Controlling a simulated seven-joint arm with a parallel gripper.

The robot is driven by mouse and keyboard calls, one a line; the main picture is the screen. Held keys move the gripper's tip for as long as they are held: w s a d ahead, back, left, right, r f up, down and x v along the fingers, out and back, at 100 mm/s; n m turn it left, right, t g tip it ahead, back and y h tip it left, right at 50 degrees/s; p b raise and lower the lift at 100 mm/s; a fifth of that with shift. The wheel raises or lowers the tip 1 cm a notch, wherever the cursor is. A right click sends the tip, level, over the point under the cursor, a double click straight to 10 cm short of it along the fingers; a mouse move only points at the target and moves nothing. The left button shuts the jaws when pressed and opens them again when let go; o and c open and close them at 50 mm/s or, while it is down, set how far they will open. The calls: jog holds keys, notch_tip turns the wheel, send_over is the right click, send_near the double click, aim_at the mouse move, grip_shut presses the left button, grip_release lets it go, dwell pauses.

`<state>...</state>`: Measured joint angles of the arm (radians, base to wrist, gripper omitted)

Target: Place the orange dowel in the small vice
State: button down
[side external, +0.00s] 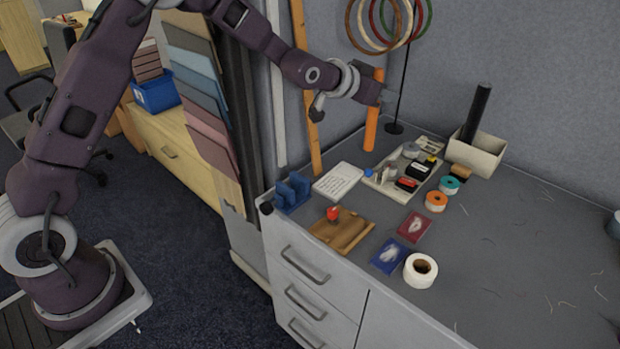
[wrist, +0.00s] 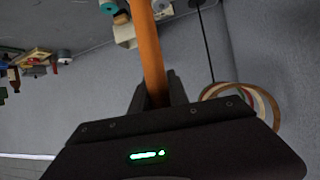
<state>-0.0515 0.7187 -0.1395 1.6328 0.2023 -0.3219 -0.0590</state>
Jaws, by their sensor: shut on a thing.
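The orange dowel (side external: 372,128) is upright in my gripper (side external: 376,92). My gripper is shut around its upper part, and the lower end hangs down near the back of the tabletop. In the wrist view the dowel (wrist: 147,50) runs away from between the dark fingers (wrist: 153,93). A blue piece with upright jaws, which looks like the small vice (side external: 292,193), stands at the left front corner of the table. The dowel is to the right of it and apart from it. The vice is not clear in the wrist view.
A beige bin (side external: 487,158) holds a black roll. A thin black stand (side external: 394,127) rises behind.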

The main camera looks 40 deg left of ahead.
jog(key=s+a+f, duration=0.5)
jog(key=s+a, duration=0.6)
jog(key=a, duration=0.2)
jog(key=f, duration=0.6)
jog(key=s+f, duration=0.1)
jog(key=f, duration=0.3)
jog(key=shift+a, duration=0.4)
jog(key=shift+f, duration=0.2)
jog(key=c, duration=1.3)
grip_release()
jog(key=shift+o, duration=0.2)
